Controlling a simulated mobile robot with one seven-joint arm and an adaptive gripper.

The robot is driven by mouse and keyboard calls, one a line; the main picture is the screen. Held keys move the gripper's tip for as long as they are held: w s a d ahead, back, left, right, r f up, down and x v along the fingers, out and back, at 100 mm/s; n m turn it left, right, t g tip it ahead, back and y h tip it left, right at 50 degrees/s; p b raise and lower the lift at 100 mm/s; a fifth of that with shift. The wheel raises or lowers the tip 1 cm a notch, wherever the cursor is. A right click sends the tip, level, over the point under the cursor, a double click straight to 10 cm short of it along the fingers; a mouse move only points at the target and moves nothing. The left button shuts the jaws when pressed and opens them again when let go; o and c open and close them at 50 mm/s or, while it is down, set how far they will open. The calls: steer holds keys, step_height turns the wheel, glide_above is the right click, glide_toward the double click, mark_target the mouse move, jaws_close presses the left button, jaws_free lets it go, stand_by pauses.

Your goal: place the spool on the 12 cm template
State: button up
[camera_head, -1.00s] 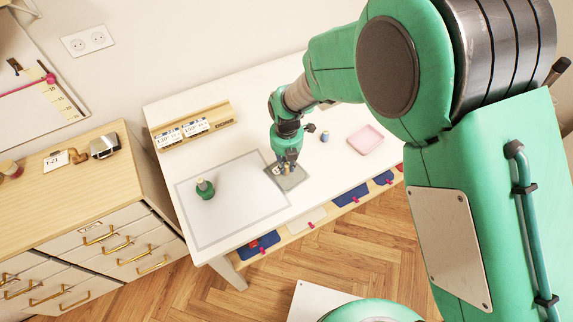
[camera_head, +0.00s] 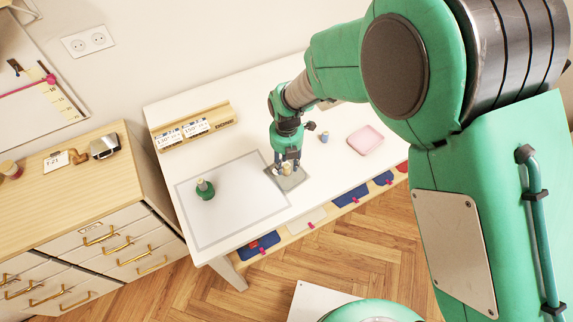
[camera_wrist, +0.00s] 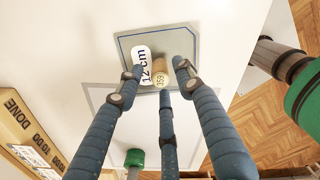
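The 12 cm template (camera_head: 296,181) is a grey square plate on the white table. It also shows in the wrist view (camera_wrist: 187,42) with its white "12 cm" label (camera_wrist: 143,66). A tan spool (camera_head: 287,169) rests on the template; in the wrist view the spool (camera_wrist: 159,62) shows a number on its near end and sits beside the label. My three-fingered gripper (camera_head: 288,157) is just above and around the spool. In the wrist view the fingers of my gripper (camera_wrist: 159,75) are spread, with gaps beside the spool.
A pale mat (camera_head: 235,213) lies left of the template and bears a green spool-like item (camera_head: 205,190). A small blue item (camera_head: 325,137) and a pink tray (camera_head: 369,137) are to the right. A wooden label rack (camera_head: 190,127) stands at the back left.

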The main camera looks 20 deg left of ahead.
step_height(320, 180, up, 11)
steer(key=p, duration=0.1)
stand_by(0.4)
steer(key=shift+f, duration=0.1)
stand_by(0.4)
steer(key=s+d+r+m+t, duration=0.2)
steer(key=s+d+r+m, duration=0.1)
steer(key=d+r+m, duration=1.6)
steer(key=s+d+r+m+t, duration=0.1)
steer(key=s+d+r+m, duration=0.3)
steer(key=s+d+m, duration=0.3)
steer(key=s+d+r+m+t, duration=0.2)
steer(key=s+d+r+m, duration=0.2)
steer(key=s+d+m, duration=0.4)
steer(key=d+m, duration=0.2)
steer(key=d, duration=0.1)
steer(key=shift+s+r+t, duration=0.2)
steer(key=shift+s+t, duration=0.05)
steer(key=shift+t, duration=0.05)
